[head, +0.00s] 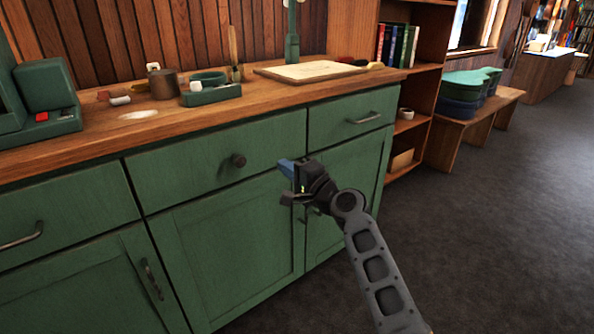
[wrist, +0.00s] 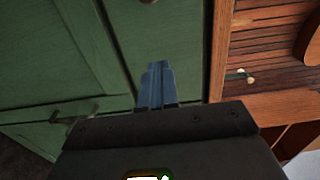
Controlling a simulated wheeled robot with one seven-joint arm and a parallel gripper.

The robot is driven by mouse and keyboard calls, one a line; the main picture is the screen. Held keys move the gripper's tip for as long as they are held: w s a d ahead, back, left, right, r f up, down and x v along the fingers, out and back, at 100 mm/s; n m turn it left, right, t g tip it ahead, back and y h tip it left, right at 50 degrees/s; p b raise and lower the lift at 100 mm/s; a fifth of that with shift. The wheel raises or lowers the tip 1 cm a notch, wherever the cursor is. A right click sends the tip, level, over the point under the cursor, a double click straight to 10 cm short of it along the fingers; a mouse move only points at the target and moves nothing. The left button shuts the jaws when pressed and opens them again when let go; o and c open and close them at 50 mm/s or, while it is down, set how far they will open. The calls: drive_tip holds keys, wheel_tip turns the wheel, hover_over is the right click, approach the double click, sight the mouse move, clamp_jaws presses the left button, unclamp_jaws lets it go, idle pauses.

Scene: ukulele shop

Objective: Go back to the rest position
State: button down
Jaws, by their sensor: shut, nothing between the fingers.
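My gripper (head: 283,165) is in front of the green cabinet (head: 230,205), in the middle of the head view. Its blue fingers are together and hold nothing. In the wrist view the closed fingers (wrist: 156,82) point towards the green cabinet front (wrist: 160,30). My arm comes up from the lower right.
The wooden worktop (head: 200,120) carries a green tray (head: 212,95), a brown cup (head: 163,83) and a pale board (head: 310,70). The grey carpet (head: 500,230) at right is clear.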

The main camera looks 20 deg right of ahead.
drive_tip(key=s+d+f+n+g+h, duration=0.1)
drive_tip(key=s+f+h, duration=0.1)
drive_tip(key=s+f, duration=0.7)
drive_tip(key=s+d+f+n+g+h, duration=0.15)
drive_tip(key=s+f, duration=0.35)
drive_tip(key=s, duration=0.8)
drive_tip(key=s+d+f+n+h, duration=0.15)
drive_tip(key=s+n, duration=0.25)
drive_tip(key=s, duration=1.4)
drive_tip(key=s+a+r+n, duration=0.1)
drive_tip(key=s+r+n, duration=0.3)
drive_tip(key=s+r, duration=0.5)
drive_tip(key=s+a+r+n, duration=0.2)
drive_tip(key=s+r+n, duration=0.2)
drive_tip(key=s, duration=0.9)
wheel_tip(320, 180, up, 15)
drive_tip(key=p, duration=1.5)
drive_tip(key=shift+d+h, duration=0.2)
drive_tip(key=shift+h, duration=0.1)
